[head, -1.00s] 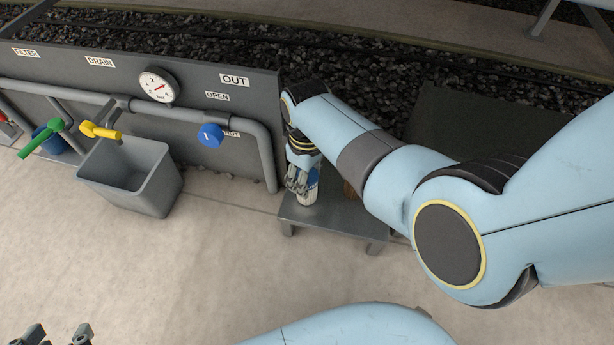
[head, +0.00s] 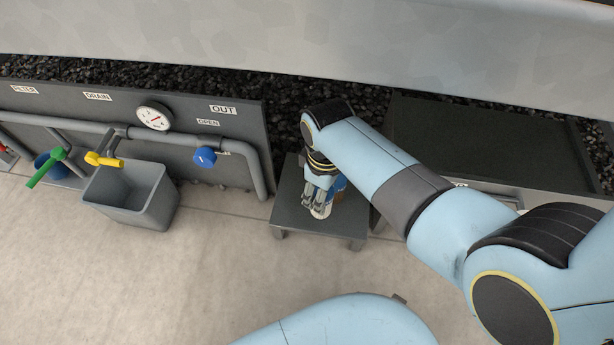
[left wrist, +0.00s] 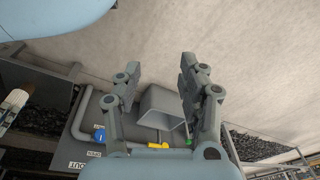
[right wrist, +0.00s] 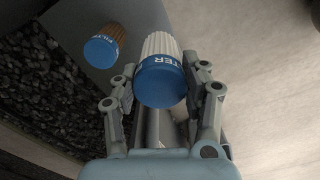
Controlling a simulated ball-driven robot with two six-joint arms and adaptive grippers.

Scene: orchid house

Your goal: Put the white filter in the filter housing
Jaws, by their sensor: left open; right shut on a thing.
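The white filter (right wrist: 160,45), pleated with a blue cap lettered FILTER, is in my right gripper (right wrist: 160,88), whose fingers are shut on its sides. In the head view, the right gripper (head: 317,203) is over the small grey table, with a little of the white filter (head: 322,212) showing below the fingers. I cannot tell whether it touches the tabletop. A blue rounded part (head: 46,162), apparently the filter housing, is at the far left below the FILTER sign, partly hidden by a green handle. My left gripper (left wrist: 155,85) is open and empty.
A brown filter (right wrist: 117,38) with a blue cap stands on the grey table (head: 290,218) beside the white one. A grey bin (head: 150,205) stands below a yellow handle (head: 105,160). A blue valve handle (head: 205,156) and gauge (head: 154,117) are on the panel. The floor in front is clear.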

